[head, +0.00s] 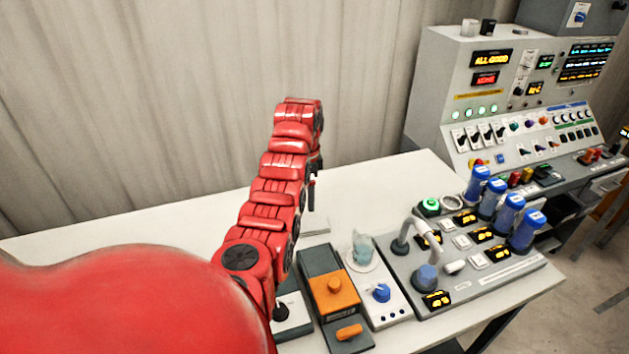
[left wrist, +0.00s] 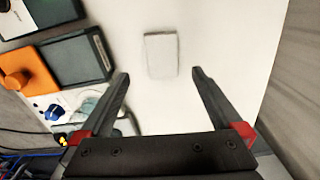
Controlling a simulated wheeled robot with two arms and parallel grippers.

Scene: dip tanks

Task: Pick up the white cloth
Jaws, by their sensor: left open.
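The white cloth (left wrist: 161,55) is a small, pale, folded rectangle lying flat on the white table, seen in the left wrist view. My left gripper (left wrist: 160,73) is open, and its two dark fingers stand apart on either side of the line to the cloth. The cloth shows just beyond the fingertips, between them, and nothing is held. Whether the fingers touch the table cannot be told. In the head view my red left arm reaches over the table, its gripper (head: 312,190) mostly hidden behind the arm. My right gripper is not in view.
An orange-topped device (head: 335,295), a hotplate-like unit with a glass beaker (head: 362,247), and a grey panel with blue-capped bottles (head: 510,213) crowd the table's right. A control console (head: 490,90) stands behind. The white table (head: 120,228) is clear at left.

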